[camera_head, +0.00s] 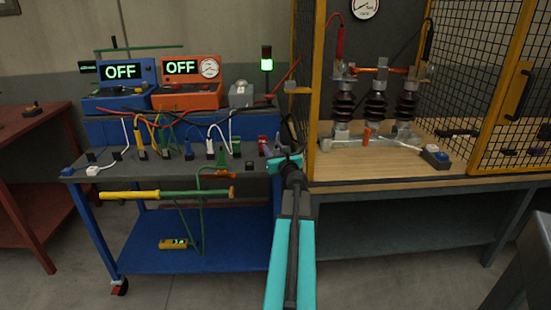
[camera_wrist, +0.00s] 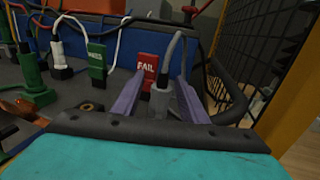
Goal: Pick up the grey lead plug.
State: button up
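The grey lead plug (camera_wrist: 161,98) stands upright in the wrist view, with a grey cable rising from its top. My gripper (camera_wrist: 160,78) has its two purple fingers apart, one on each side of the plug. A gap shows between the left finger and the plug; the right finger is close to it, and I cannot tell if they touch. In the head view my gripper (camera_head: 269,149) is at the right end of the blue bench's top. I cannot make out the grey plug clearly there.
A red FAIL block (camera_wrist: 147,71) stands just behind the plug, and a green block (camera_wrist: 97,61) is to its left. A dark cable (camera_wrist: 232,95) loops close on the right. In the head view, the yellow cage post (camera_head: 316,80) rises just right of my gripper.

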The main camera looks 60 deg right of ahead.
dwell(0.3)
grip_shut()
jog(key=shift+r, duration=0.1)
